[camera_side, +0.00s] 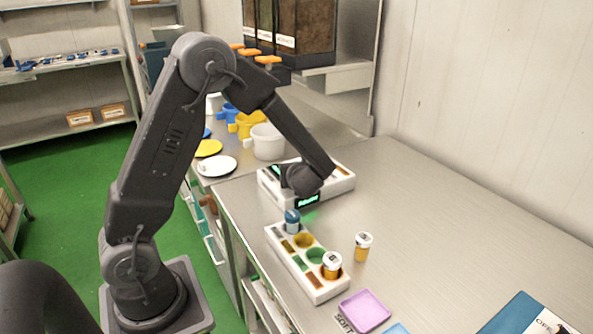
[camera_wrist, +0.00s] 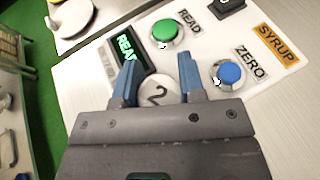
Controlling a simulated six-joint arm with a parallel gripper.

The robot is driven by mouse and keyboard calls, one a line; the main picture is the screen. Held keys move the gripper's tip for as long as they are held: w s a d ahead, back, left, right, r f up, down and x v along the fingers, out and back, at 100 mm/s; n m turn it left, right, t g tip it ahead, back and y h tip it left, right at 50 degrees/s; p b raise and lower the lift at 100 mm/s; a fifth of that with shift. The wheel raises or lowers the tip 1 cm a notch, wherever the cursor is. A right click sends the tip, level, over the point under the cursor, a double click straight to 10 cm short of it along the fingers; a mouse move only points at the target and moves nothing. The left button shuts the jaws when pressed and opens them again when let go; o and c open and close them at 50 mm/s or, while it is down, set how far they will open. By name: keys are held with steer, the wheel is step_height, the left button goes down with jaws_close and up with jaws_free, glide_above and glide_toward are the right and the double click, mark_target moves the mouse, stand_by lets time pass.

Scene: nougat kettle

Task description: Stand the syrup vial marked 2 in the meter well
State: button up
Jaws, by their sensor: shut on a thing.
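The vial marked 2 (camera_wrist: 158,93) shows its pale round cap in the wrist view, between the two blue fingers of my gripper (camera_wrist: 158,68). The gripper is shut on it. The white meter (camera_wrist: 105,60) lies beneath, with a lit green display (camera_wrist: 126,47), a green READ button (camera_wrist: 167,33) and a blue ZERO button (camera_wrist: 229,73). The meter well is hidden, so I cannot tell whether the vial is in it or above it. In the side view my gripper (camera_side: 305,182) is at the meter (camera_side: 340,184), its fingers and the vial hidden.
A white rack (camera_side: 319,295) in front of the meter holds a blue-capped vial (camera_side: 292,221) and a white-capped vial (camera_side: 332,264). Another amber vial (camera_side: 362,247) stands right of the rack. A purple tray (camera_side: 365,311) lies in front.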

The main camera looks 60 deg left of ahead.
steer(key=shift+f, duration=0.6)
stand_by(0.3)
steer(key=o, duration=0.6)
steer(key=shift+o, duration=0.2)
steer(key=v, duration=1.1)
steer(key=shift+s, duration=0.1)
